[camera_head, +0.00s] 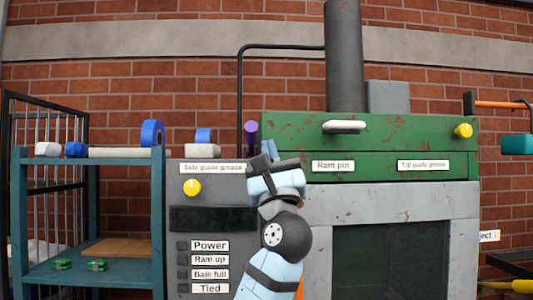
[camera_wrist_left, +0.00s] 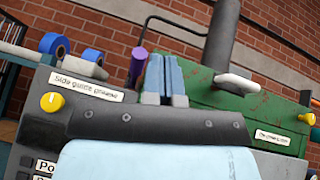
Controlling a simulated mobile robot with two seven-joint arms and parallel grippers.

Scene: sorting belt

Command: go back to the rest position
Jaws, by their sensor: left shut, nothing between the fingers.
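My left gripper (camera_head: 262,158) is raised in front of the machine's grey control panel, near the label "Side guide grease" and just below a purple-topped lever (camera_head: 251,134). In the left wrist view its two light blue fingers (camera_wrist_left: 165,76) lie side by side, shut with nothing between them. The purple lever (camera_wrist_left: 138,62) stands left of the fingers there; I cannot tell the gap in depth. My left forearm hides part of the panel and the machine's front. My right gripper is not in view.
The green machine top (camera_head: 380,137) has a pale handle (camera_head: 344,126) and a yellow knob (camera_head: 463,130). Another yellow knob (camera_head: 192,188) is on the grey panel. A teal shelf (camera_head: 158,210) with blue rolls (camera_head: 152,133) and green pieces (camera_head: 97,265) stands left. A dark opening (camera_head: 385,250) lies right.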

